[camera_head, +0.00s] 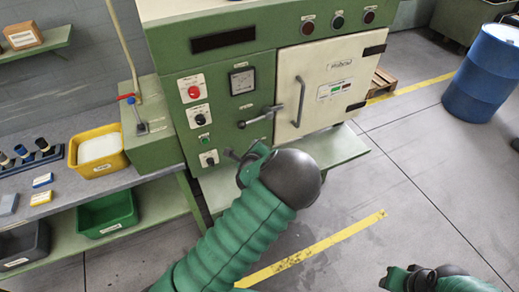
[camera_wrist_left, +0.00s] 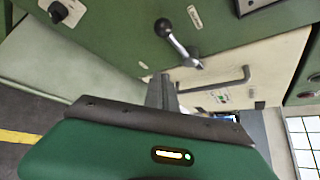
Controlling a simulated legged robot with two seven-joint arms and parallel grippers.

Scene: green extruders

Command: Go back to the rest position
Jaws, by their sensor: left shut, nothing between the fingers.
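My left arm reaches up from the bottom centre of the head view in a green sleeve with a dark round joint. My left gripper (camera_head: 231,155) is in front of the green machine (camera_head: 163,58), below its lever (camera_head: 262,116), and is partly hidden by the wrist. In the left wrist view, its fingers (camera_wrist_left: 161,92) are together with nothing between them. The lever (camera_wrist_left: 178,40) and the door handle (camera_wrist_left: 215,82) show beyond them, apart from the fingertips as far as I can tell. Part of my right arm shows at the bottom right of the head view; its fingers cannot be made out clearly.
The machine's cream door (camera_head: 334,85) is closed. At left, a grey bench (camera_head: 68,190) carries a yellow bin (camera_head: 97,150); a green bin (camera_head: 106,214) sits below. A blue drum (camera_head: 482,75) stands at right. A green ledge (camera_head: 340,147) juts out below the door.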

